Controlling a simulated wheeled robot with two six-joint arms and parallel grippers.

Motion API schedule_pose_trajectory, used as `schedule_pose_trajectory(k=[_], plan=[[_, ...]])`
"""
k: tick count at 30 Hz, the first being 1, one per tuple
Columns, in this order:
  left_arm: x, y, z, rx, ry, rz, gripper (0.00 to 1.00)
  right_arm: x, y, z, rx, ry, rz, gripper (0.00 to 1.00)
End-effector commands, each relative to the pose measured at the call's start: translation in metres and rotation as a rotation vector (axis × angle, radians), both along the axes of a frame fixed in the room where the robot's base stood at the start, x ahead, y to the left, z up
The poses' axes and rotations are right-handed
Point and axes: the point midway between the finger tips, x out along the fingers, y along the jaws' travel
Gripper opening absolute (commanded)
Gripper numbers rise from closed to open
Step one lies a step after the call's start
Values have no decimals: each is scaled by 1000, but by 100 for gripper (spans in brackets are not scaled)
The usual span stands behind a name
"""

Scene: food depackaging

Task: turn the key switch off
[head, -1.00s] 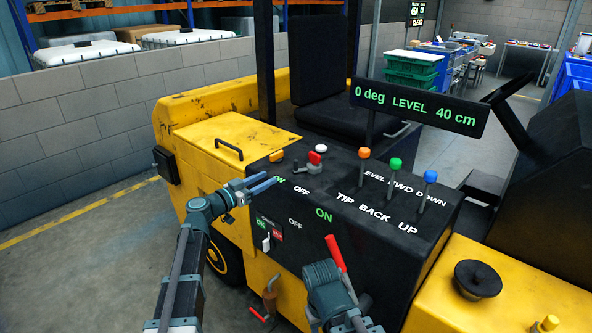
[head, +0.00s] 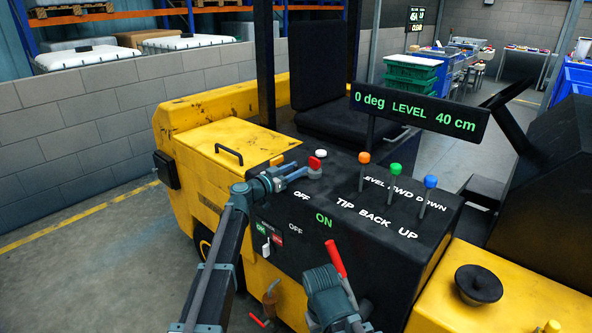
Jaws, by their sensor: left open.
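The key switch (head: 315,163), with a red top and a grey base, is on the black console of the yellow vehicle. An OFF label (head: 302,196) is printed in front of it. My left gripper (head: 297,171) is open, with its fingertips at the left side of the key switch. They overlap its grey base in the picture, and I cannot tell if they touch it. My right gripper (head: 335,298) is low at the front of the console. Its fingers do not show clearly.
Levers with orange (head: 364,157), green (head: 396,169) and blue (head: 430,182) knobs stand to the right. A display (head: 420,110) rises behind them. A red-handled lever (head: 337,258) and a small ON/OFF panel (head: 268,233) are at the console's front. A white button (head: 321,153) is behind the key switch.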

Motion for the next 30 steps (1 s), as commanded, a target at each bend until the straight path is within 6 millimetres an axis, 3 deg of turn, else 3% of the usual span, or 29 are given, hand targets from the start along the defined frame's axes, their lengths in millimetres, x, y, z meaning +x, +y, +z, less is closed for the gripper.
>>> schedule_pose_trajectory(k=[9,15,18,30], plan=[[1,-1,0,0,0,0,49,0,0,0,0,0,0,50],[1,-1,0,0,0,0,13,0,0,0,0,0,0,50],[1,-1,0,0,0,0,0,0,0,0,0,0,0,50],[1,-1,0,0,0,0,0,0,0,0,0,0,0,50]])
